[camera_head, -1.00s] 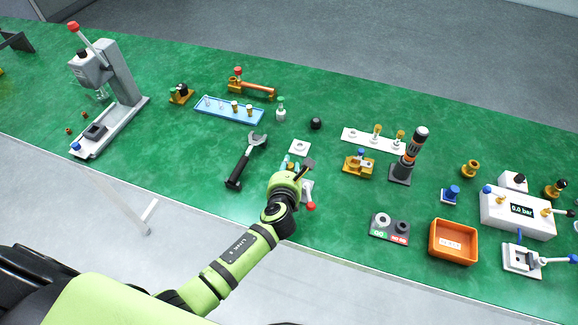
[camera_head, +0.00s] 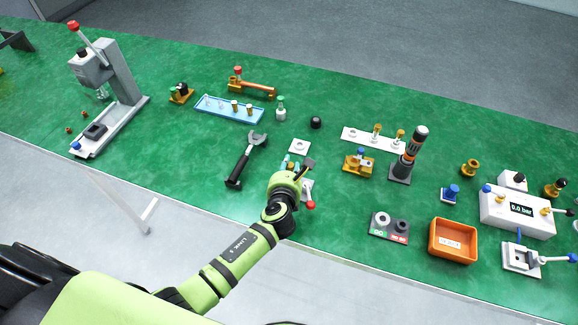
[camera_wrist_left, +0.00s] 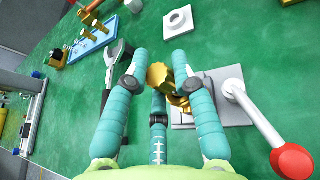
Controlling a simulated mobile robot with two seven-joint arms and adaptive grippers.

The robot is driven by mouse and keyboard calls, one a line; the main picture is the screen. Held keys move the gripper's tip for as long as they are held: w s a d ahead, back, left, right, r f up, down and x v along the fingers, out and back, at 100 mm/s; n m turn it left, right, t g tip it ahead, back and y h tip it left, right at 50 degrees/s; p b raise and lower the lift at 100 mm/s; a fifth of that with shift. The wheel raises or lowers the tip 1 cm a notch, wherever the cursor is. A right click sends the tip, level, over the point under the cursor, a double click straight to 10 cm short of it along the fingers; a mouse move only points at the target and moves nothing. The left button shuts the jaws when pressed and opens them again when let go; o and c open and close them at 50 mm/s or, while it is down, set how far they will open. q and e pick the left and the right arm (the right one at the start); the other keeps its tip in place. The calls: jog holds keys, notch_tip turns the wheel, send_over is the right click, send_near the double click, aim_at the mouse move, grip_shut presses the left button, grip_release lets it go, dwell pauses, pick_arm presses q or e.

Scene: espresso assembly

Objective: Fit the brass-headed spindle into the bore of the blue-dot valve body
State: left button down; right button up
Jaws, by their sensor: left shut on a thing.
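My left gripper (camera_head: 290,165) is over the clamp fixture near the middle of the bench. In the left wrist view its teal fingers (camera_wrist_left: 160,68) are shut around a brass part with a scalloped round head (camera_wrist_left: 158,75), which looks like the brass-headed spindle. More brass (camera_wrist_left: 181,106) shows just beyond it, over the grey fixture plate (camera_wrist_left: 225,85); it may be a valve body. The fingers hide its bore and any dot, so I cannot tell whether the two parts touch. A brass valve body with a blue top (camera_head: 357,163) stands to the right of the gripper.
The fixture's red-knobbed lever (camera_head: 310,205) sticks out beside my gripper. A black wrench (camera_head: 240,168) and a blue tray (camera_head: 218,112) lie to the left. A white plate (camera_head: 353,138) and an orange bin (camera_head: 453,258) are to the right. Green bench is clear in front of the wrench.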

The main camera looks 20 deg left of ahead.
pick_arm(q)
jog(key=shift+f, duration=0.15)
jog(key=c, duration=1)
grip_release()
jog(key=shift+o, duration=0.2)
jog(key=shift+s, duration=0.1)
jog(key=shift+p+v, duration=0.65)
jog(key=shift+v, duration=0.2)
jog(key=p+v, duration=0.2)
jog(key=v, duration=0.2)
jog(key=shift+s, duration=0.1)
